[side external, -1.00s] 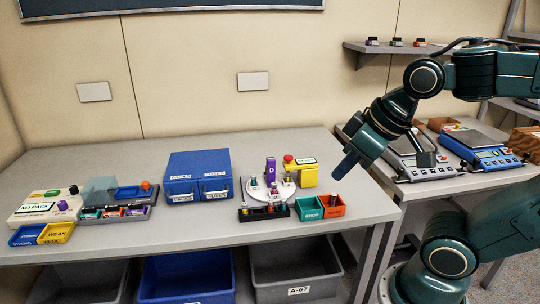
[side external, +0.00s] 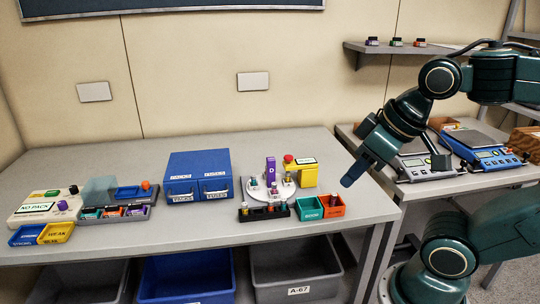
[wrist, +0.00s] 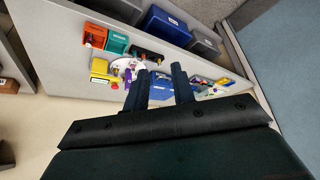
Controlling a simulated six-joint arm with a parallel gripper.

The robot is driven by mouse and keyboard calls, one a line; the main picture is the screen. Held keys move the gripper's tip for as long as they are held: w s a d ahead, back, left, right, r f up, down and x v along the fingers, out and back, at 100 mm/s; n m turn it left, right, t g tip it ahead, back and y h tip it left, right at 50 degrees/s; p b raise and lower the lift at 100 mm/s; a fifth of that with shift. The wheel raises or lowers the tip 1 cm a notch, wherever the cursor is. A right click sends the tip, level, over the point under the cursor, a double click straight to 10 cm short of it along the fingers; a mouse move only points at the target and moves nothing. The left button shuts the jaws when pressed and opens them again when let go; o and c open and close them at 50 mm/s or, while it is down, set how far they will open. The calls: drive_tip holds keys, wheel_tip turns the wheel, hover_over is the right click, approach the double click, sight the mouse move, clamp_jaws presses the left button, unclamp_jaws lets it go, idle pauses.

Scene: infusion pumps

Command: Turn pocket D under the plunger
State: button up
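A round white turntable (side external: 285,190) stands on the grey table, with small vials or packs around it. A purple upright part marked D (side external: 271,168) rises at the turntable's back; I cannot clearly make out the plunger or tell the pockets apart. In the wrist view the turntable (wrist: 127,64) is small and partly crowded by other things. My gripper (side external: 350,181) hangs in the air to the right of the turntable, near the table's right edge, touching nothing. In the wrist view my gripper (wrist: 161,68) has its two fingers apart with nothing between them.
A yellow box (side external: 303,176) with a red button stands behind the turntable. A black rack (side external: 264,212), a green bin (side external: 309,209) and an orange bin (side external: 333,207) are in front. Blue drawers (side external: 197,173) stand left. Scales (side external: 480,150) occupy the right-hand table.

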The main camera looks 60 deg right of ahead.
drive_tip(key=shift+o, duration=0.4)
drive_tip(key=shift+w+d+r, duration=0.1)
drive_tip(key=shift+w+r, duration=0.2)
drive_tip(key=shift+w, duration=0.15)
drive_tip(key=w+d+r+m+g, duration=0.2)
drive_tip(key=w+d+r+m, duration=0.1)
drive_tip(key=w, duration=0.5)
drive_tip(key=m+g, duration=0.4)
drive_tip(key=m, duration=0.2)
hover_over(271, 167)
drive_tip(key=d, duration=0.1)
wheel_tip(271, 167, down, 9)
drive_tip(key=shift+w+r, duration=0.15)
drive_tip(key=shift+w, duration=0.25)
wheel_tip(271, 167, down, 14)
drive_tip(key=shift+r, duration=0.1)
